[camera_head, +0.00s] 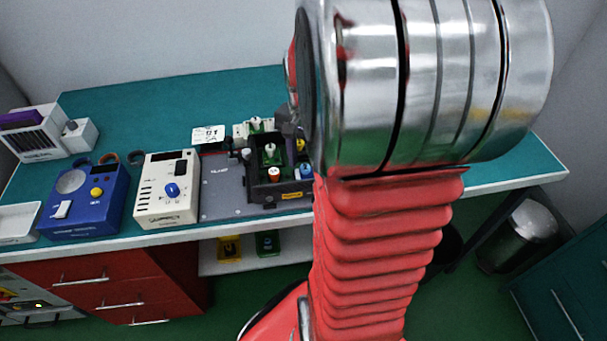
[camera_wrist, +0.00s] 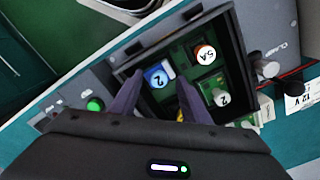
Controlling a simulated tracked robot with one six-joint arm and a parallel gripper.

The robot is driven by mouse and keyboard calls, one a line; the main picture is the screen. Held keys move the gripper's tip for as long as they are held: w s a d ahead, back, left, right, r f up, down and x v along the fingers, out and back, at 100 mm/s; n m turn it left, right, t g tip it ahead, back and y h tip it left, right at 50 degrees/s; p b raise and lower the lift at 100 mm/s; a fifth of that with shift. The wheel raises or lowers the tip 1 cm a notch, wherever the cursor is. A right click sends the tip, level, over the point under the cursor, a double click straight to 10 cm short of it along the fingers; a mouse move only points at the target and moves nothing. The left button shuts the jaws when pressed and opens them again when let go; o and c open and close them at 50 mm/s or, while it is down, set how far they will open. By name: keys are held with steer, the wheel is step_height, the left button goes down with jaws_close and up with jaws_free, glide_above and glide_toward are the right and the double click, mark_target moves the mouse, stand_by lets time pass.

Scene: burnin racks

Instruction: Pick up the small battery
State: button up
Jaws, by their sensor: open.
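I cannot tell for sure which thing is the small battery. Several short capped cylinders stand in a dark open fixture (camera_wrist: 127,71). A blue cylinder marked 2 (camera_wrist: 158,75), an orange-rimmed one marked 5A (camera_wrist: 205,54) and a white one marked 2 (camera_wrist: 221,97) show in the wrist view. My gripper (camera_wrist: 160,80) is open, its two dark fingers reaching over the fixture on either side of the blue cylinder. No grip on it shows.
A block labelled 12 V (camera_wrist: 299,90) with a red lead lies by the fixture. A clamp knob (camera_wrist: 266,69) and a green button (camera_wrist: 95,104) flank it. A cream box (camera_head: 166,203) and a blue box (camera_head: 85,214) stand left. The teal bench (camera_head: 140,107) is clear behind.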

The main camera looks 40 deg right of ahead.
steer(key=shift+c, duration=0.5)
jaws_close()
steer(key=shift+r, duration=0.15)
step_height(320, 180, up, 10)
stand_by(0.5)
steer(key=shift+s, duration=0.15)
stand_by(0.4)
